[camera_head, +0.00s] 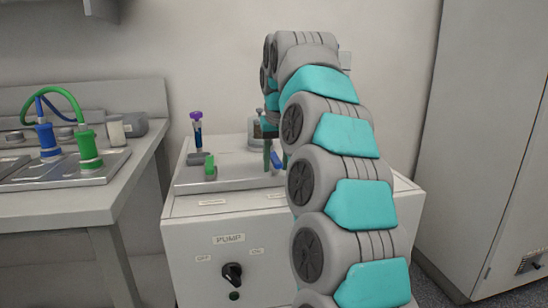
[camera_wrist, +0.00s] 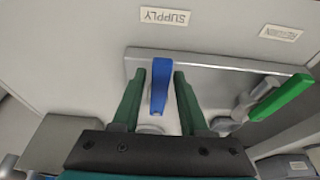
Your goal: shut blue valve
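The blue valve handle (camera_wrist: 160,85) stands between my gripper's two green fingers in the wrist view, its long side running along them. My gripper (camera_wrist: 159,76) is open around it. A gap shows on the left side of the handle; on the right the finger is very close, and I cannot tell if it touches. In the head view the blue handle (camera_head: 277,160) shows partly beside my gripper (camera_head: 269,153), at the right of the metal plate on the pump cabinet. My arm hides part of this area.
A green valve handle (camera_wrist: 283,98) is to the right in the wrist view. SUPPLY (camera_wrist: 165,16) and RETURN (camera_wrist: 281,33) labels are on the cabinet top. A purple-capped tube (camera_head: 197,130) stands behind the green handle. A bench with blue and green hoses (camera_head: 62,92) is at left.

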